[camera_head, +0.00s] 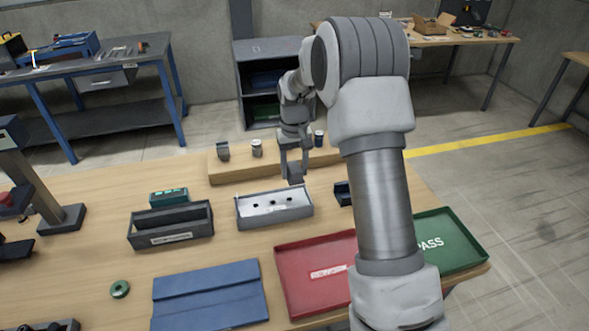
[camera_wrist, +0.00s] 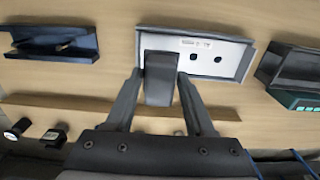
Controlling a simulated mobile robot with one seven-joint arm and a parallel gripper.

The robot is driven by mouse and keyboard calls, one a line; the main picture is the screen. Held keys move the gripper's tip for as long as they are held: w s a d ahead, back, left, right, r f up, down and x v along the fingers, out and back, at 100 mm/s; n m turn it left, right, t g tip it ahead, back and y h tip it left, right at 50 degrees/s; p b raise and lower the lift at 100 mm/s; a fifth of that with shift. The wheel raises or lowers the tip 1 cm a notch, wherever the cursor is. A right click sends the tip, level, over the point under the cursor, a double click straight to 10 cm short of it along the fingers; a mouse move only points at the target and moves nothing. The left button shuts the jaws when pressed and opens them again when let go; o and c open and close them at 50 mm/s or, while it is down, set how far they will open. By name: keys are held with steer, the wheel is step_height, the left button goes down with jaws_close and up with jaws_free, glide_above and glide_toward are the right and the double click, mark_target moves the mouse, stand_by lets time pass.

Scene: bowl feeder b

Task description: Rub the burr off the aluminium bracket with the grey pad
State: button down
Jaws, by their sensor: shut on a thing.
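The aluminium bracket (camera_head: 273,212) is a pale, shallow piece with dark holes, lying on the wooden table in the middle of the head view. It also shows in the wrist view (camera_wrist: 230,65) with a small label and two visible holes. My gripper (camera_head: 293,168) is shut on the grey pad (camera_wrist: 160,80), a dark block between its fingers. The pad is at the bracket's far edge in the head view, toward its right end. In the wrist view it overlaps and hides part of the bracket. I cannot tell whether they touch. No burr can be made out.
A wooden riser (camera_head: 232,170) with small items stands behind the bracket. A dark tray (camera_head: 170,237) and teal device (camera_head: 168,196) are left, a small dark-blue holder (camera_head: 342,190) right. Red (camera_head: 315,290) and green (camera_head: 455,240) trays and a blue mat (camera_head: 210,295) lie in front.

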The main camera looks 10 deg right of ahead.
steer(key=shift+r+p, duration=2.05)
steer(key=shift+r, duration=1)
steer(key=shift+s+f, duration=0.1)
steer(key=shift+s+a+f, duration=0.1)
steer(key=shift+s+f, duration=0.1)
steer(key=shift+s, duration=0.05)
steer(key=s+a+f, duration=0.2)
steer(key=s+f, duration=0.4)
steer(key=s, duration=0.6)
steer(key=shift+s+a, duration=0.15)
steer(key=shift+s, duration=0.15)
